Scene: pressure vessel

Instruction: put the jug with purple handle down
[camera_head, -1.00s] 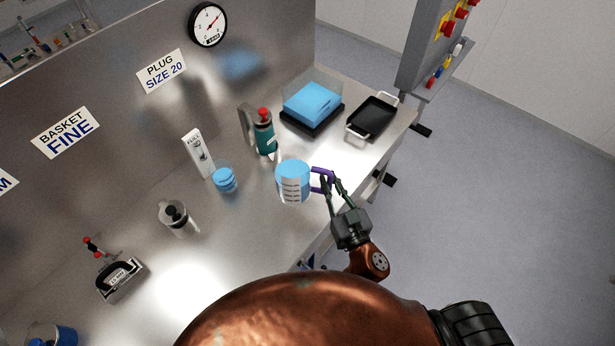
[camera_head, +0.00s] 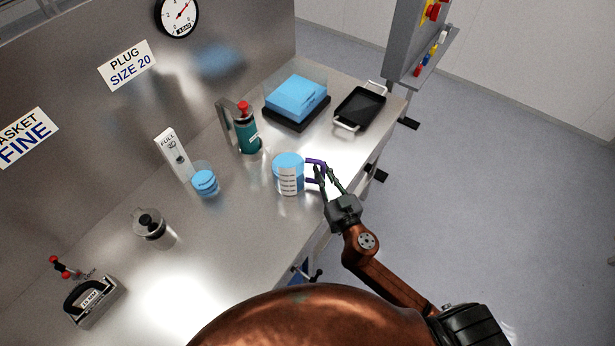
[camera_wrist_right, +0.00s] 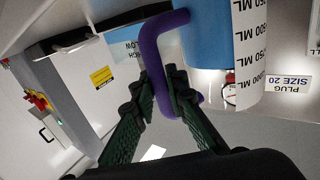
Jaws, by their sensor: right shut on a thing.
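The jug (camera_head: 288,174) holds blue liquid and has a white scale on its side. It is at or just above the steel bench near the front edge; I cannot tell whether its base touches. Its purple handle (camera_head: 315,162) points right, toward my right gripper (camera_head: 328,178). The right gripper's green fingers are shut on the handle. In the right wrist view the purple handle (camera_wrist_right: 150,60) runs down between the fingertips (camera_wrist_right: 162,100), with the blue jug (camera_wrist_right: 210,45) beside it, its scale at the right. My left gripper is not in view.
Behind the jug stand a teal bottle (camera_head: 246,136) with a red top and a small blue-filled cup (camera_head: 205,182). A blue block on a black base (camera_head: 296,100) and a black tray (camera_head: 360,107) lie farther back.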

